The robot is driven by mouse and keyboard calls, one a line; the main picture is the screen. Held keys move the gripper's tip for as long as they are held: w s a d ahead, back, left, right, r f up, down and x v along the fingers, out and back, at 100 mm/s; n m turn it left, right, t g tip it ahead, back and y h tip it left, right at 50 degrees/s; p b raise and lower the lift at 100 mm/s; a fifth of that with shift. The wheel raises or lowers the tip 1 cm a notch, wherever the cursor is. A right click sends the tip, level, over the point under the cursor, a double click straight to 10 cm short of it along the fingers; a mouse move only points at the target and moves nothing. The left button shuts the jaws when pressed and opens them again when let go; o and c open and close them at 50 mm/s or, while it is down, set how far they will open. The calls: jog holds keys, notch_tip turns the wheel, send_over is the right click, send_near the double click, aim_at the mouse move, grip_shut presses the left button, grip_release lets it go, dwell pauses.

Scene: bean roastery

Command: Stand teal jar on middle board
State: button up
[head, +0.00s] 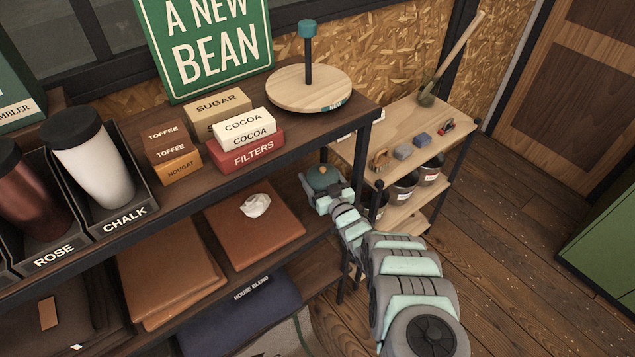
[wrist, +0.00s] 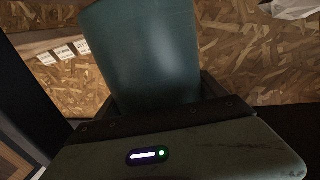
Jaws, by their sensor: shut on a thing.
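The teal jar (head: 322,176) is in my gripper (head: 324,190), at the right end of the shelf unit and below its top board. In the wrist view the jar (wrist: 145,50) fills the upper middle, between the fingers, and looks roughly upright with a slight lean. The middle board (head: 316,248) is dark wood and carries brown folders. The jar is at its right end. My gripper hides the jar's base, so I cannot tell whether it touches the board.
A brown folder (head: 270,240) with a crumpled white paper (head: 256,205) lies left of the jar. The top board holds boxes (head: 245,150) and a round wooden stand (head: 310,92). A dark post (head: 365,145) is close on the right. A side shelf (head: 430,130) stands beyond.

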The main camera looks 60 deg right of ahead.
jog(key=shift+w+d+r, duration=0.1)
jog(key=shift+w+d, duration=0.25)
jog(key=shift+w, duration=0.1)
notch_tip(320, 180, down, 3)
jog(key=shift+s+a+r+b, duration=0.1)
jog(key=shift+b, duration=0.4)
jog(key=shift+f, duration=0.35)
jog(key=o, duration=1.8)
jog(key=shift+f, duration=0.1)
jog(key=p+v, duration=0.2)
jog(key=v, duration=0.3)
jog(key=p+v, duration=0.2)
jog(key=v, duration=0.4)
jog(key=shift+r+p, duration=0.2)
jog(key=shift+p, duration=0.15)
jog(key=shift+s+a+f, duration=0.15)
jog(key=shift+s+a, duration=0.1)
jog(key=shift+s, duration=0.05)
